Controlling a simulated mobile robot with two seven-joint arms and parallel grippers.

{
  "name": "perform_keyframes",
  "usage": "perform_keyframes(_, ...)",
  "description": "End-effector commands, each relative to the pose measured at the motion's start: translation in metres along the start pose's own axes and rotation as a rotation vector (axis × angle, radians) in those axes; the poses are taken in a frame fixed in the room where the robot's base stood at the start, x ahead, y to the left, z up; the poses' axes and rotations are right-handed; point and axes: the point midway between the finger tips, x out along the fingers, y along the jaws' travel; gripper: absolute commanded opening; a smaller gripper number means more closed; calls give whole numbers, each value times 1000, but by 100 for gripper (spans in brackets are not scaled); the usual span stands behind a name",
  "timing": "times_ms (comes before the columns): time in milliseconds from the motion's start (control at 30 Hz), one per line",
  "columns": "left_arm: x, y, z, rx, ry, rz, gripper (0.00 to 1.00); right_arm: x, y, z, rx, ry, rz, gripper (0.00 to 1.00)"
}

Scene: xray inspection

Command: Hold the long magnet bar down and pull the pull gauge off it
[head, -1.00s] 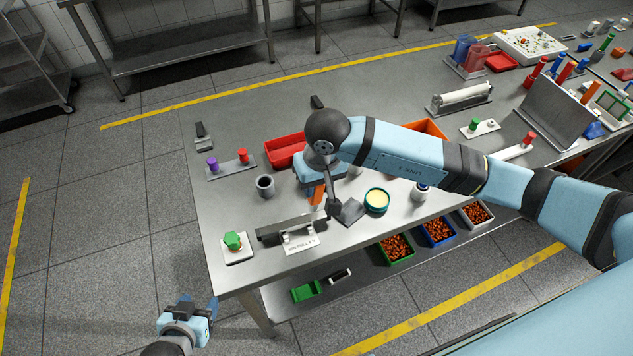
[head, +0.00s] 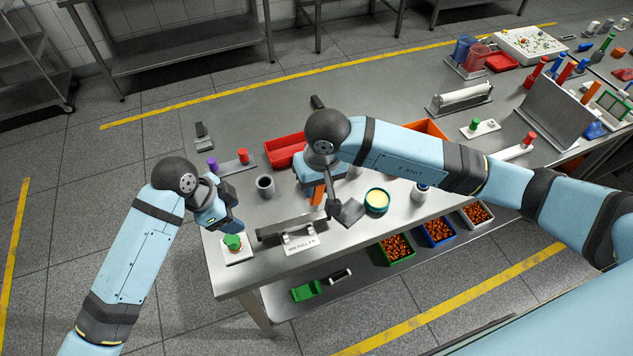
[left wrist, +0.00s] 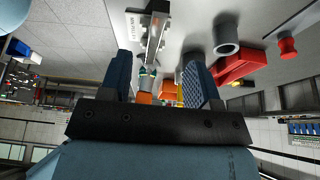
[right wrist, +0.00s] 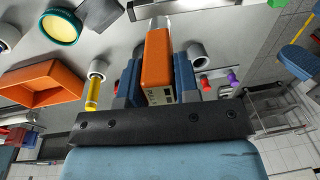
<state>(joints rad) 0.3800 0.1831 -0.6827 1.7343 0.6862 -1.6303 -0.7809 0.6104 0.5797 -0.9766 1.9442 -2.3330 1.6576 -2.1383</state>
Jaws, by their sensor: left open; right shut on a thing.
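The long magnet bar (head: 282,229) is a dark grey bar on the front part of the table, behind a white label plate. It also shows in the left wrist view (left wrist: 156,38). The pull gauge (right wrist: 158,62) is an orange block with a metal tip pointing at the bar; I cannot tell whether they touch. My right gripper (right wrist: 155,85) is shut on the gauge, at the bar's right end in the head view (head: 317,195). My left gripper (head: 234,224) is open and empty, left of the bar and above the green button.
The green button (head: 232,242) sits on a white plate at the front left corner. A grey cup (head: 265,186), a red tray (head: 284,152) and a teal round dish (head: 377,200) stand nearby. Bins of brown pieces (head: 397,248) are on the lower shelf.

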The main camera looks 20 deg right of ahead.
Motion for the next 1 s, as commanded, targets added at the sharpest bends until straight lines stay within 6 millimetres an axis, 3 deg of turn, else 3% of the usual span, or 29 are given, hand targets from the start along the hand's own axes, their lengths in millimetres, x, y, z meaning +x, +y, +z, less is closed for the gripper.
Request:
perform_keyframes(167, 14, 1, -1, 4, -1, 6, 56, 0, 0, 0, 0, 0, 0, 3)
perform_keyframes(700, 92, 1, 0, 1, -2, 5, 56, 0, 0, 0, 0, 0, 0, 3)
perform_keyframes(1000, 116, 0, 0, 1, -1, 3, 56, 0, 0, 0, 0, 0, 0, 3)
